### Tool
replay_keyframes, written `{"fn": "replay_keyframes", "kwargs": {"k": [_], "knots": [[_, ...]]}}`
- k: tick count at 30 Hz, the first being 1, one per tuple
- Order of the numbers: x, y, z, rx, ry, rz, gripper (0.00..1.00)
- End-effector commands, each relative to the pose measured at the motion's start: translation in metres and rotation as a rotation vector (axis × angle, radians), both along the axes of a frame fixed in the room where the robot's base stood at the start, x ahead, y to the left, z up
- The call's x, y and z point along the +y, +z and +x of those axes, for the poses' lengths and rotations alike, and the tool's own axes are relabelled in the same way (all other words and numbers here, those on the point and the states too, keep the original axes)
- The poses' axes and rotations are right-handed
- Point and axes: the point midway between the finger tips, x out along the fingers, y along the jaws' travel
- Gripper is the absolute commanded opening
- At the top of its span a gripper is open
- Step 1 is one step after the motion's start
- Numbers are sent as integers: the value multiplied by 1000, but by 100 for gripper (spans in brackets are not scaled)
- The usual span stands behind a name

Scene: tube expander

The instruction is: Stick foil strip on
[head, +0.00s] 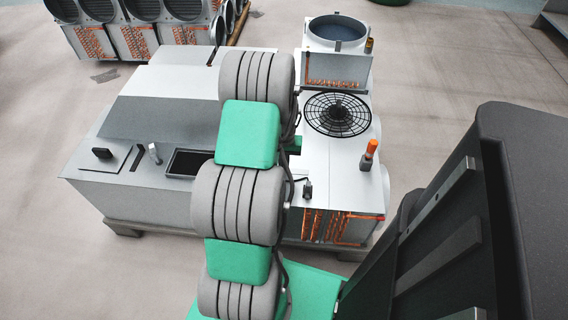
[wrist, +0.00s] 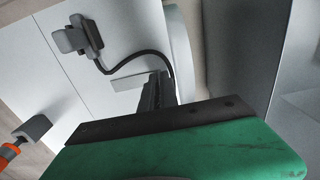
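A thin pale strip (wrist: 134,81), possibly the foil strip, shows in the wrist view beside the dark fingers of my gripper (wrist: 159,90). I cannot tell whether it is held or lies on the white panel behind it. The fingers are seen nearly edge-on, so their opening is unclear. I cannot make out a tube joint at the fingers.
An orange-handled tool (head: 369,153) stands on the machine's right part, near a round black fan grille (head: 337,114). A small clamp-like device (head: 307,189) with a dark cable (wrist: 139,52) is close to my gripper. Open floor (head: 450,60) lies to the right.

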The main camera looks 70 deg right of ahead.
Motion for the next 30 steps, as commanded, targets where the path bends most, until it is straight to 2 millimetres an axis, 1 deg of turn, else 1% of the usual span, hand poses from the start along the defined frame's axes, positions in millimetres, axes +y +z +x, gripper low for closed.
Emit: {"fn": "replay_keyframes", "kwargs": {"k": [8,9,17,25,28,30], "knots": [[1,-1,0,0,0,1,0],[1,-1,0,0,0,1,7],[0,-1,0,0,0,1,28],[0,1,0,0,0,0,29],[-1,14,0,0,0,-2,29],[0,28,0,0,0,-2,29]]}}
